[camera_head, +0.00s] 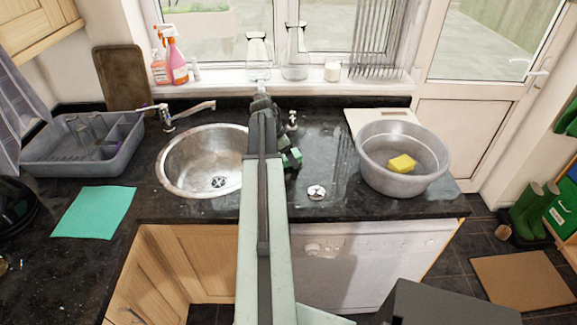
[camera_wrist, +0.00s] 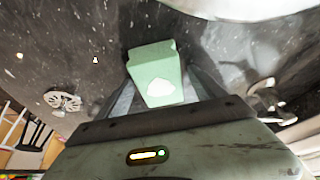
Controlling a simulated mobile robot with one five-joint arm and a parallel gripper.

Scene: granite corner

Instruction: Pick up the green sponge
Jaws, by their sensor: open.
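The green sponge (camera_wrist: 155,62) is a pale green block with a white patch on its face. In the wrist view it stands between the two dark fingers of my gripper (camera_wrist: 163,82). The fingers are apart, one on each side of it; I cannot tell whether either touches it. In the head view a green piece of the sponge (camera_head: 293,157) shows on the dark worktop, just right of my arm and right of the sink. My arm hides part of it and most of my gripper there.
The steel sink (camera_head: 180,160) lies left of my arm. A grey basin (camera_head: 370,172) with a yellow sponge (camera_head: 402,164) stands on the right. A strainer (camera_head: 316,192) lies near the front edge. A soap dispenser (camera_head: 292,120) stands behind. A green cloth (camera_head: 94,212) lies far left.

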